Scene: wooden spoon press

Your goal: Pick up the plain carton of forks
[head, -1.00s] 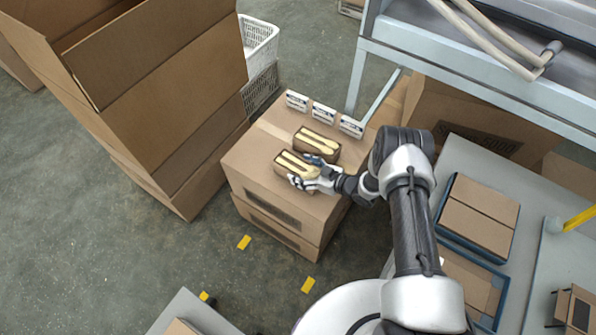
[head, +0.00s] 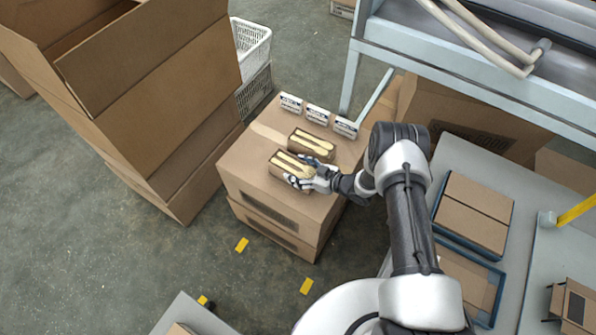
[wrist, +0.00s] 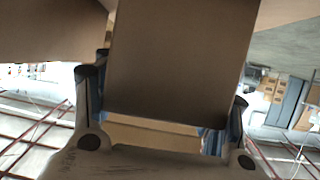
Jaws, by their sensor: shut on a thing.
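Two brown cartons with pale wooden cutlery showing on top lie on a large closed cardboard box (head: 240,175). My gripper (head: 302,178) is shut on the nearer carton (head: 284,164), reaching it from the right. The farther carton (head: 312,142) lies just behind it, close to my fingers. In the wrist view the held carton (wrist: 180,65) shows as a plain brown face between my two fingers. I cannot tell whether the cutlery is forks, nor whether the held carton is clear of the box.
Several small white-labelled packs (head: 317,115) stand along the box's back edge. A tall open carton (head: 150,85) is at left and a white crate (head: 251,45) behind. A grey metal frame (head: 480,70) rises at back right. A grey table (head: 440,185) is at right.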

